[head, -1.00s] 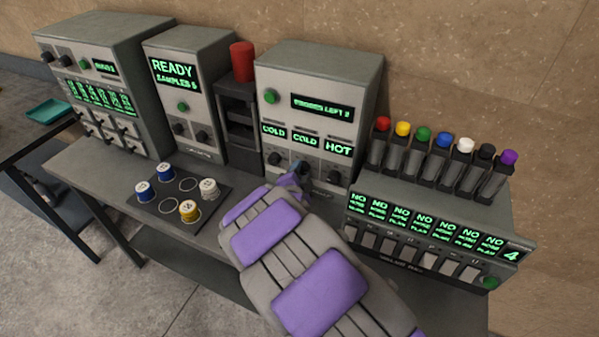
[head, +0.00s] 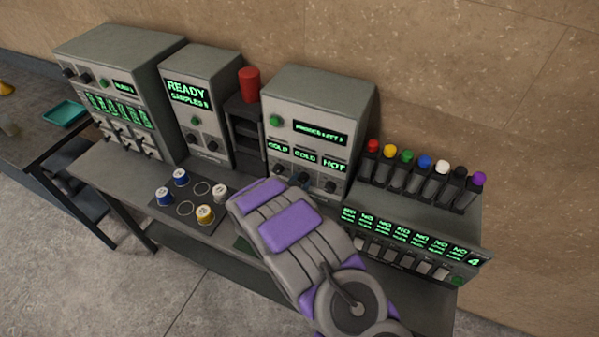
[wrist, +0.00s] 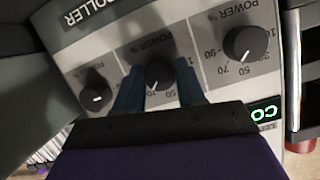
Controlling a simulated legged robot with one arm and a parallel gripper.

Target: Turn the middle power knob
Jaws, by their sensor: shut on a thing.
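The grey controller box (head: 311,108) with COLD, COLD and HOT displays stands on the bench in the head view. Its front carries a row of black knobs below the displays. In the wrist view the middle knob (wrist: 158,74) sits between the two blue fingers of my gripper (wrist: 160,88), which are closed around it. The fingers hide its sides. Another knob (wrist: 246,43) is on the right, and a smaller one (wrist: 96,97) is on the left. In the head view my purple and grey arm reaches to the box front and hides part of the knob area.
A seven-slot unit (head: 410,235) with coloured caps stands right of the controller. A READY machine (head: 190,125) and a red cylinder (head: 249,84) stand to its left. A dark mat (head: 182,225) with several small spools lies on the bench in front.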

